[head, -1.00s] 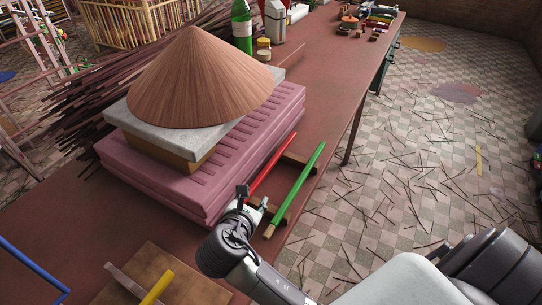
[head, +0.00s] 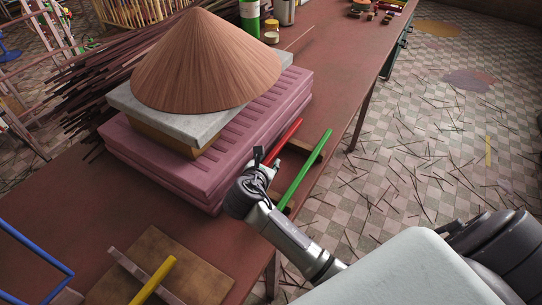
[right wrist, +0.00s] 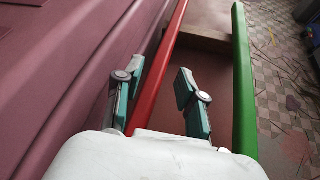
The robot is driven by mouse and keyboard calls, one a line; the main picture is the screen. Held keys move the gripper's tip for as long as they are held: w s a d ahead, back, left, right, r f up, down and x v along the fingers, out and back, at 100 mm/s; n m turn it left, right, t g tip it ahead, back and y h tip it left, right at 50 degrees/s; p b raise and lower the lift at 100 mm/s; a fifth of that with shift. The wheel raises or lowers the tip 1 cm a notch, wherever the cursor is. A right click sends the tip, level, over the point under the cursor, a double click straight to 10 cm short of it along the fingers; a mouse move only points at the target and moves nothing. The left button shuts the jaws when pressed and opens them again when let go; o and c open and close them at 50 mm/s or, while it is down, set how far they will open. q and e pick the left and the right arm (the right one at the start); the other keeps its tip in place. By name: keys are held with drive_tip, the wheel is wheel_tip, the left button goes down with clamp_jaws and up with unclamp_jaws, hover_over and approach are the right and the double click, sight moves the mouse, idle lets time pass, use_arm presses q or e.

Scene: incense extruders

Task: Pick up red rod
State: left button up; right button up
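The red rod (head: 289,132) lies beside the pink block, on the table's right side, partly hidden by my right gripper in the head view. My right gripper (head: 266,163) is over the rod's near part. In the right wrist view its two fingers (right wrist: 160,83) are apart, and the red rod (right wrist: 160,75) runs between them, nearer the left finger. I cannot tell whether either finger touches it. My left gripper is in neither view.
A green rod (head: 308,166) lies parallel to the right, close to my right gripper. The pink block (head: 160,183) bears a grey slab (head: 130,101) and a brown cone (head: 205,65). A yellow rod (head: 153,282) and a board (head: 196,275) are at the front.

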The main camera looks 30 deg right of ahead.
sight(270, 158)
drive_tip(key=x, duration=0.3)
drive_tip(key=shift+w+f, duration=0.1)
drive_tip(key=shift+w, duration=0.05)
drive_tip(key=shift+a, duration=0.1)
clamp_jaws()
